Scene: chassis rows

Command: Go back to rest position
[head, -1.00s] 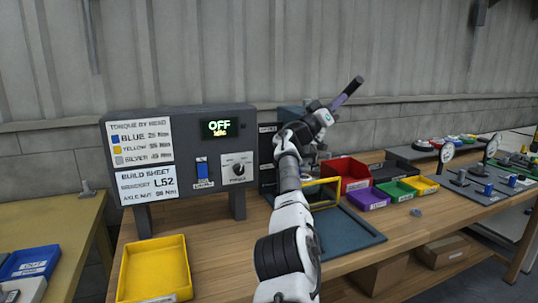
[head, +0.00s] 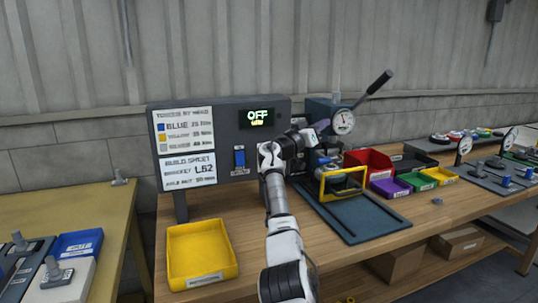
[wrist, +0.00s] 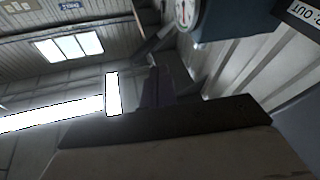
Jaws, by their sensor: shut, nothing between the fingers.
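My gripper (head: 322,126) is mostly hidden behind my wrist in the head view, in front of the gauge press. Its dark fingers (wrist: 156,88) show in the wrist view, close together and empty. My arm rises from the bottom middle of the head view and bends at the wrist beside the control panel (head: 222,105). The panel display (head: 257,118) reads OFF. The blue press with a round gauge (head: 343,122) and a black lever (head: 374,86) stands just right of my wrist.
A yellow tray (head: 202,276) sits on the wooden bench left of my arm. A dark mat (head: 372,222), a yellow frame (head: 342,195), and red (head: 366,160), purple (head: 391,188) and green bins (head: 416,184) lie to the right. A yellow table (head: 95,200) stands at left.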

